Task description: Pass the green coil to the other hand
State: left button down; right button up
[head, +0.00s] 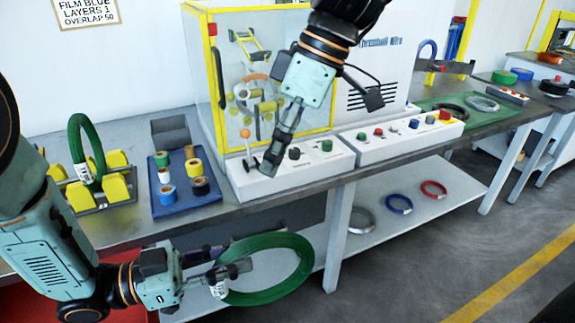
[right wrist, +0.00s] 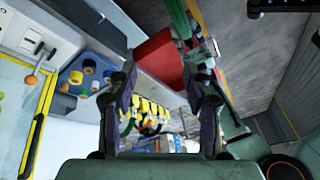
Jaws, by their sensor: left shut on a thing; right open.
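The green coil (head: 264,240) is a thin wound ring with a white label, held out in front of the bench at the bottom of the head view. My left gripper (head: 232,270) is shut on its left side. Part of the coil (right wrist: 180,18) and my left gripper (right wrist: 196,50) also show at the top of the right wrist view. My right gripper (head: 272,160) is above and apart from the coil, over the bench by the control boxes. Its two fingers (right wrist: 165,95) stand apart with nothing between them.
A second green coil (head: 101,148) stands on a yellow cradle (head: 118,188) at left. A blue tray (head: 188,204) of tape rolls lies beside it. Control boxes (head: 310,163) and the wrapping machine (head: 212,80) stand behind. The lower shelf (head: 400,228) holds blue, red and grey coils.

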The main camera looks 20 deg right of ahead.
pick_arm(q)
jog(key=shift+w, duration=0.15)
jog(key=shift+r, duration=0.1)
pick_arm(e)
jog(key=s+a+f+m, duration=0.1)
jog(key=f+m, duration=0.3)
jog(key=m, duration=0.5)
jog(key=s+a+f+m, duration=0.1)
jog(key=f+m, duration=0.3)
jog(key=m, duration=0.6)
jog(key=s+a+f+m, duration=0.1)
jog(key=f+m, duration=0.3)
jog(key=m, duration=0.6)
jog(key=shift+s+a+g, duration=0.15)
jog(key=shift+a+g, duration=0.15)
jog(key=shift+a, duration=0.3)
